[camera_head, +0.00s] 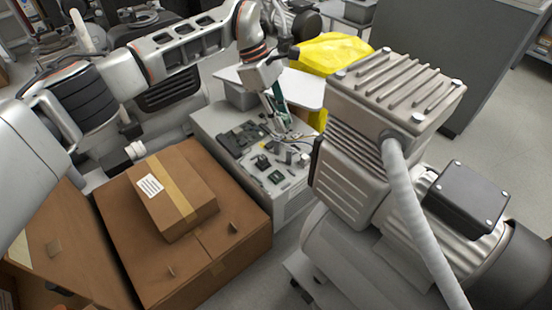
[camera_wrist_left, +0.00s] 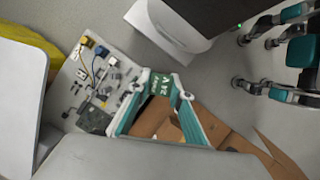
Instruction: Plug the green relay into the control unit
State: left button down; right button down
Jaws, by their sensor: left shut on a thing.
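The control unit (camera_head: 213,117) is a pale box with an open top of circuit boards and small parts, in the middle of the head view. Its board also shows at the left of the left wrist view (camera_wrist_left: 112,52). My left gripper (camera_head: 277,115) is over its back right part, pointing down. In the left wrist view its teal fingers (camera_wrist_left: 161,82) are shut on the green relay (camera_wrist_left: 162,88), which has white marks. I cannot tell whether the relay touches the unit. My right gripper (camera_wrist_left: 270,62) seems to show at the upper right, its fingers apart and empty.
Cardboard boxes (camera_head: 115,230) stand at the near left of the unit. A large beige compressor (camera_head: 345,185) with a grey hose stands close on its right. Behind are a white surface (camera_head: 305,88) and a yellow cover (camera_head: 335,50). Grey floor is free further right.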

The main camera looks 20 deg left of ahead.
pick_arm(q)
jog(key=shift+w+a+f+n+t+y+b, duration=0.1)
jog(key=shift+w+a+f+n+t+y, duration=0.5)
jog(key=shift+f+n, duration=2.65)
jog(key=shift+w+a+f+n+t+b, duration=0.1)
jog(key=shift+w+a+f+n+t, duration=0.75)
jog(key=shift+f, duration=4.45)
jog(key=shift+w+a+f+n+t+y+b, duration=0.25)
jog(key=shift+w+f+n+t, duration=0.5)
jog(key=shift+w+f+n, duration=2.45)
jog(key=shift+m, duration=0.9)
jog(key=s+f, duration=0.1)
jog(key=f, duration=0.1)
jog(key=s+f, duration=0.2)
jog(key=shift+s+d+f+b, duration=0.1)
jog(key=shift+s+f+b, duration=0.05)
jog(key=shift+f+b, duration=0.6)
jog(key=shift+f, duration=0.3)
jog(key=shift+w, duration=0.2)
pick_arm(e)
jog(key=a, duration=0.1)
jog(key=a+m, duration=0.1)
jog(key=s+a+f+m, duration=0.1)
jog(key=shift+y, duration=0.3)
pick_arm(q)
jog(key=shift+r, duration=0.1)
pick_arm(e)
jog(key=shift+r, duration=0.1)
